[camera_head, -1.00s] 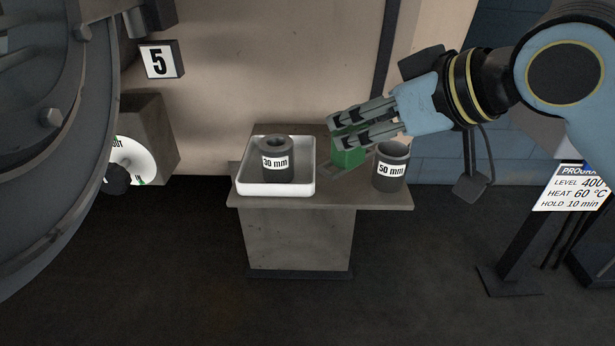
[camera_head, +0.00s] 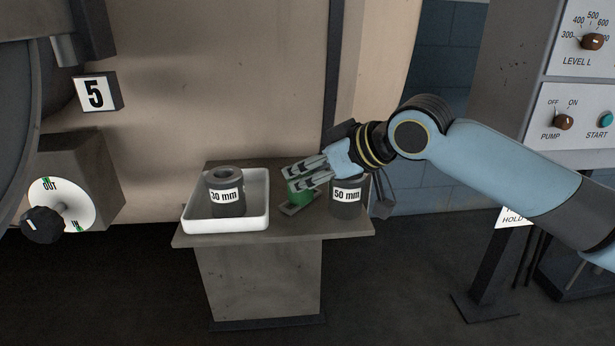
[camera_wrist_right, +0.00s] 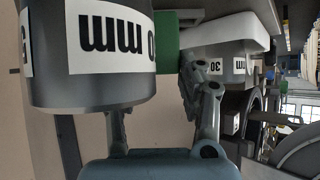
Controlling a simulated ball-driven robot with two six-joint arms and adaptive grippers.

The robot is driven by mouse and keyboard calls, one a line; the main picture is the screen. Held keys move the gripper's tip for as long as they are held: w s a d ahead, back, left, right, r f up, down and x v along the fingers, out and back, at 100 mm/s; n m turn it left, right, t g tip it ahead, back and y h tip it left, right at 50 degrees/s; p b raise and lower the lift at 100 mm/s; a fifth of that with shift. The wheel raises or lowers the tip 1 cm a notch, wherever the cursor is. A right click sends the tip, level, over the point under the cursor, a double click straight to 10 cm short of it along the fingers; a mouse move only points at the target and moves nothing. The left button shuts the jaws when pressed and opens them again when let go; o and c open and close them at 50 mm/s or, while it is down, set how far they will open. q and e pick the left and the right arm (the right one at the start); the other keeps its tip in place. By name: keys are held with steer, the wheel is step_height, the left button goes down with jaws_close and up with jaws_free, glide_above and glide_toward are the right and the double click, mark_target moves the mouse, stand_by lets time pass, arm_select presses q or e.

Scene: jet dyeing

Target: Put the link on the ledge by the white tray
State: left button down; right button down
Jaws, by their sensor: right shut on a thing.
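My right gripper (camera_head: 312,171) is shut on a green block (camera_head: 300,192), which I take to be the link, over the ledge (camera_head: 275,242). The block is between the white tray (camera_head: 232,227) and the cylinder marked 50 mm (camera_head: 347,197). A flat grey piece (camera_head: 298,209) shows just below the block; I cannot tell whether the block touches it or the ledge. The fingers hide the block's top. In the right wrist view the green block (camera_wrist_right: 167,38) is partly hidden behind the large marked cylinder. My left gripper is not in view.
A grey cylinder marked 30 mm (camera_head: 226,192) stands in the tray. The 50 mm cylinder stands close to my right gripper, on its right. A wall rises behind the ledge. A control panel (camera_head: 580,110) stands at the far right. The ledge's front strip is clear.

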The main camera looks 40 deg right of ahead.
steer(key=shift+f, duration=0.1)
steer(key=shift+f, duration=0.1)
steer(key=c, duration=0.8)
jaws_free()
steer(key=shift+s+r, duration=0.2)
steer(key=shift+r, duration=0.1)
steer(key=p+v, duration=0.8)
steer(key=v, duration=0.3)
steer(key=shift+s+p, duration=0.3)
steer(key=shift+d, duration=0.1)
